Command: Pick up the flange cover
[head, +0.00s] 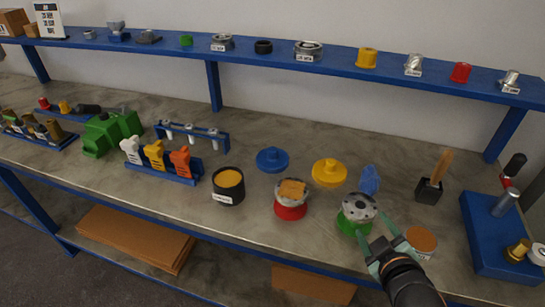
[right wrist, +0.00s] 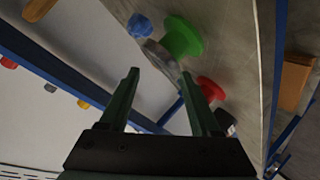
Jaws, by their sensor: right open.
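Two round lidded discs with raised knobs, one blue (head: 272,160) and one yellow (head: 329,173), lie on the bench in the head view; either looks like a flange cover, and I cannot tell which is meant. A green vessel (head: 352,228) carries a grey metal flange (head: 360,207) with bolt holes. A red vessel (head: 291,211) has a tan square piece on its flange. My right gripper (head: 376,232) is open beside the green vessel, its fingers near the flange. In the right wrist view, the open gripper (right wrist: 158,75) points toward the green vessel (right wrist: 182,38). My left gripper is not in view.
A crumpled blue cloth (head: 369,180), a brush holder (head: 428,191) and a blue stand (head: 495,235) are nearby. A blue shelf (head: 290,60) runs behind.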

